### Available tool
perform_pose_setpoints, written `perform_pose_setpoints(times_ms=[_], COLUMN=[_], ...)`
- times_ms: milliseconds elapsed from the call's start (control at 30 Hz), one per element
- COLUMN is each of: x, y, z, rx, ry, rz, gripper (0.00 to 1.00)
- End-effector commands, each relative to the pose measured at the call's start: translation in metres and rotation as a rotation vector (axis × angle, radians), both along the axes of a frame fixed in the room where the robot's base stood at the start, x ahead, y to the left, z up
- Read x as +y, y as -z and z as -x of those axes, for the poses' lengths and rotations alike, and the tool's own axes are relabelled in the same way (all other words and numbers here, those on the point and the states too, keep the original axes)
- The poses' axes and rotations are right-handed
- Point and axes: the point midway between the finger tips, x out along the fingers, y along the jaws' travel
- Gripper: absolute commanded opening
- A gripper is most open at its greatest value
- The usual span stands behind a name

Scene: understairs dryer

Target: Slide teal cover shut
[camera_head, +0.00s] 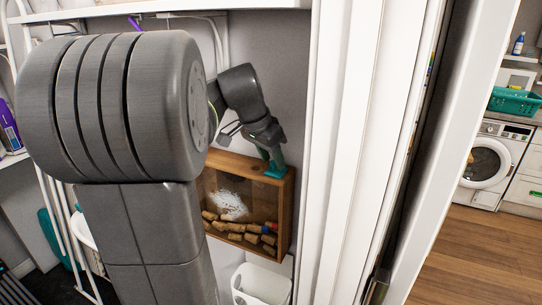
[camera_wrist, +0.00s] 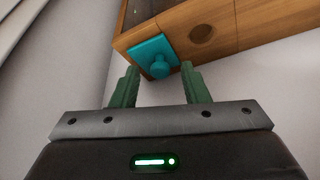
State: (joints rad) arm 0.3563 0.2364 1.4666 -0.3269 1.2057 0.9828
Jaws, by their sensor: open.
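The teal cover (camera_wrist: 151,51) is a small flat plate with a round knob, on the edge face of a wooden box. A round dark hole (camera_wrist: 201,33) shows in the wood beside it, uncovered. In the head view the teal cover (camera_head: 275,171) sits on top of the box at its right end. My gripper (camera_wrist: 160,78) has green fingers, open and empty, with the knob near the gap between the fingertips. The wrist view does not show clearly whether a finger touches the cover. In the head view my gripper (camera_head: 272,156) is just above the cover.
The wooden box (camera_head: 285,205) hangs on the wall with a clear front and several corks inside. A white bin (camera_head: 262,285) stands below it. White door trim (camera_head: 345,150) stands close on the right, and a white drying rack (camera_head: 62,220) is on the left.

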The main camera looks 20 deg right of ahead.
Motion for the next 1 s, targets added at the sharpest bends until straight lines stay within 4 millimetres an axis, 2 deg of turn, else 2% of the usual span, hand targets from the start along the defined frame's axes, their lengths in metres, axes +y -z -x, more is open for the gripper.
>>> perform_pose_setpoints(times_ms=[67,200,267,467,800,1000], x=[0.0,0.0,0.0,0.002,0.036,0.041], y=[0.0,0.0,0.0,0.0,-0.001,-0.001], z=[0.0,0.0,0.0,-0.002,-0.043,-0.049], rx=[0.0,0.0,0.0,-0.001,0.0,-0.003], ry=[0.0,0.0,0.0,-0.001,-0.004,-0.001], rz=[0.0,0.0,0.0,0.0,0.001,0.001], gripper=[0.37,0.1,0.0,0.0,0.0,0.0])
